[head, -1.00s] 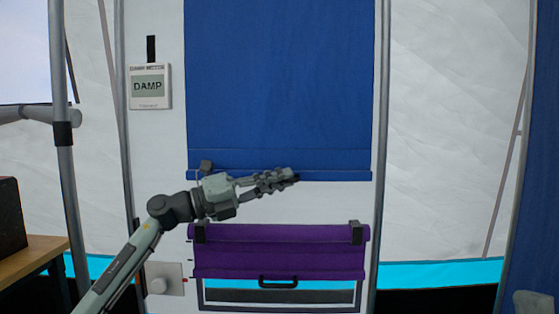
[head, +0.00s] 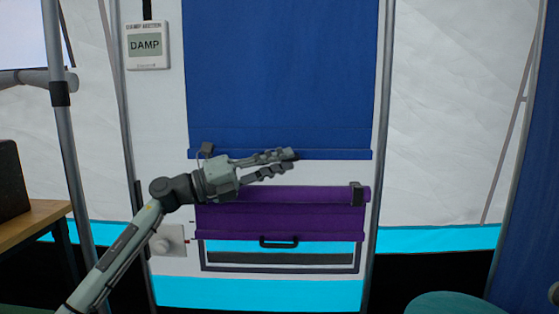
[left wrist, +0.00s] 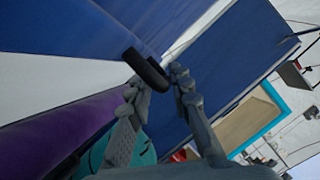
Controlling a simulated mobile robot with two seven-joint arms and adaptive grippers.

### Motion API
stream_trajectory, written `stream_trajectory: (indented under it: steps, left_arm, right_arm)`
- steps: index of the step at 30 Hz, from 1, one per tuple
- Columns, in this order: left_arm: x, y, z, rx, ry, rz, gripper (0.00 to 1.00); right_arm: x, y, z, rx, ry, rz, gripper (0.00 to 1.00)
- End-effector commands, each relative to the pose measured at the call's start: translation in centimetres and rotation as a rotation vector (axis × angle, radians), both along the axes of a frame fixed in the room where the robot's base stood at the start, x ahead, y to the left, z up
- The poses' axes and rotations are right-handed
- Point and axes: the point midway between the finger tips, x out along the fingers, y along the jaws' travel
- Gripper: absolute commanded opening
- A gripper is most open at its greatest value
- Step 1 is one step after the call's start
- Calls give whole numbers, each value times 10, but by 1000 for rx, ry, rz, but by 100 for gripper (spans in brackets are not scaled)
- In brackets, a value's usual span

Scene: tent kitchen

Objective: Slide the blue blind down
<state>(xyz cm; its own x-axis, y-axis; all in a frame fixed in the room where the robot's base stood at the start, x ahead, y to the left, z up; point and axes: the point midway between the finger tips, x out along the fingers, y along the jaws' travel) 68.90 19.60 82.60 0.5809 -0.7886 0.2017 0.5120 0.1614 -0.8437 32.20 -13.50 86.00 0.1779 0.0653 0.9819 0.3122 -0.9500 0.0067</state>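The blue blind (head: 280,75) hangs down the middle of the white panel in the head view. Its bottom bar (head: 340,154) is a little above the purple roll. A small black handle at the bar is mostly hidden by my gripper in the head view; it shows clearly in the left wrist view (left wrist: 145,68). My left gripper (head: 291,162) is at the bar, its fingers spread with a gap between them. In the left wrist view the handle lies at the fingertips; I cannot tell whether they touch it. My right gripper is not in view.
Below hangs a purple blind (head: 320,219) with a black handle (head: 278,242), over a framed window. A damp meter (head: 146,46) reads DAMP at upper left. Metal poles (head: 381,140) flank the panel. A wooden table (head: 30,220) stands left, and a teal round object (head: 450,305) lower right.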

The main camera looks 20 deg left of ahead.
Motion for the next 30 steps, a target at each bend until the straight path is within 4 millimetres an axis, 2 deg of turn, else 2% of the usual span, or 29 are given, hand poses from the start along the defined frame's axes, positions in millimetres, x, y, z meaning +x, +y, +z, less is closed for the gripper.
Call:
stream_trajectory:
  steps: [7, 11, 24, 30]
  left_arm:
    - [0, 0, 1, -2, -2, 1, 19]
    - [-6, 9, -1, -2, 0, 2, 19]
    - [-56, 77, -20, 0, 2, 2, 19]
    - [-68, 93, -23, 0, 0, 1, 19]
  right_arm:
    - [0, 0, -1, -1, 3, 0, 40]
    - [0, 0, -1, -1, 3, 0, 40]
    - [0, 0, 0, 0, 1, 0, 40]
    - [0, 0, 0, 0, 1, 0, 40]
